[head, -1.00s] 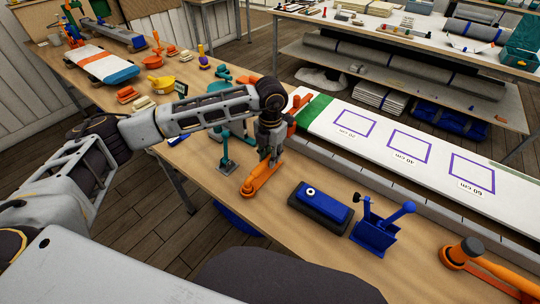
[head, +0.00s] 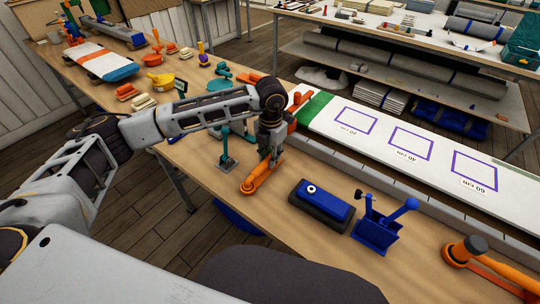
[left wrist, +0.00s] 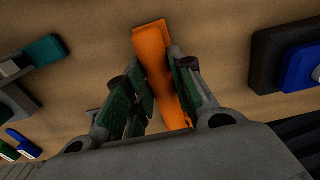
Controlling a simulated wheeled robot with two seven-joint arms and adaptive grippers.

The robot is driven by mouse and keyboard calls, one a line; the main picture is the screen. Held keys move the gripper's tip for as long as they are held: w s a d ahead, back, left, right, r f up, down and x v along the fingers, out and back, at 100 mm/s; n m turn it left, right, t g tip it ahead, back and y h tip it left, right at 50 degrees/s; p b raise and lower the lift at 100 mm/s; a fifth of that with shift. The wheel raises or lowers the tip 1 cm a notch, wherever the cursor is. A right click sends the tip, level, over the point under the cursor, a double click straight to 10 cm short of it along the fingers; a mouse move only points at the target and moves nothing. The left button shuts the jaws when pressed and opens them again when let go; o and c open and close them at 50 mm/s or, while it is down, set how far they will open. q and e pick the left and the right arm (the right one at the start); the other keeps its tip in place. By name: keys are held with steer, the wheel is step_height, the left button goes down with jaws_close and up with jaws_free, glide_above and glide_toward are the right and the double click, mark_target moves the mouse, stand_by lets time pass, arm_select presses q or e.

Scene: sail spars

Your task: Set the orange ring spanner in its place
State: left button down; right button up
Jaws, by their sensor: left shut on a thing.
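The orange ring spanner (head: 257,180) is at the near part of the wooden bench, below my left gripper (head: 268,158). In the left wrist view the orange spanner (left wrist: 152,50) runs between the two green-padded fingers of my left gripper (left wrist: 158,90), which is shut on it. Its ring end points toward the robot in the head view. I cannot tell whether it touches the bench. A white board (head: 415,160) with purple outlined boxes marked 20 cm, 40 cm and 60 cm lies to the right. My right gripper is not in view.
A blue block on a dark base (head: 325,200) and a blue stand with a lever (head: 380,228) are right of the spanner. An orange clamp (head: 465,250) is at the lower right. Bare bench lies in front.

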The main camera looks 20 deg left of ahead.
arm_select(q)
steer(key=c, duration=1.1)
jaws_free()
steer(key=shift+c, duration=0.2)
steer(key=shift+r, duration=3.95)
steer(key=shift+r, duration=0.15)
